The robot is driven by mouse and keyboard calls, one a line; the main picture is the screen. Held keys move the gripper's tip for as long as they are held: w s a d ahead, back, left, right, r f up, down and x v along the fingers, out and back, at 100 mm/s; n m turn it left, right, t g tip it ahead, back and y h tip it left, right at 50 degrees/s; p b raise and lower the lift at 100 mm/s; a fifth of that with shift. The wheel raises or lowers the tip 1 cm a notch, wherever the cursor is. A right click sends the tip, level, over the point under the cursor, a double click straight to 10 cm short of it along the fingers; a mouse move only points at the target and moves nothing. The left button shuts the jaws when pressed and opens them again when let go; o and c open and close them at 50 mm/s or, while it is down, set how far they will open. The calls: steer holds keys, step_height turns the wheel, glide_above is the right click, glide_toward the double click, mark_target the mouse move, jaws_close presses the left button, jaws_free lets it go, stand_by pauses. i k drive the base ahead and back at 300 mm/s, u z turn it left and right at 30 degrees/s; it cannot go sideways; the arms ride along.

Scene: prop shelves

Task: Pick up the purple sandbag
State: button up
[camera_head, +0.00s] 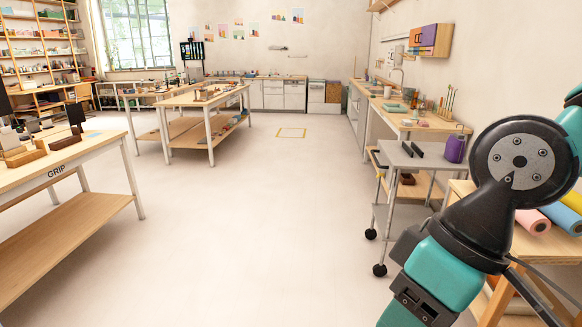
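A purple sandbag (455,149) with a dark loop handle on top stands upright on the right end of the grey cart (397,156), in the right half of the view. Its lower right part is close to my arm in the picture, and the arm hides part of the area beside it. My arm fills the right foreground. My gripper is not visible, so I cannot see its fingers or anything in it.
A table marked GRIP (60,173) stands at the left. A worktable (208,99) is in the middle back. A side table with coloured rolls (533,221) is at the right, partly behind my arm. The central floor (235,220) is clear.

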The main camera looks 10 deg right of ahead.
mark_target(456, 147)
steer(key=u, duration=0.15)
steer(key=i, duration=2.15)
steer(key=z, duration=0.6)
steer(key=i, duration=1.55)
steer(key=z, duration=1.5)
steer(key=i, duration=0.75)
steer(key=z, duration=0.35)
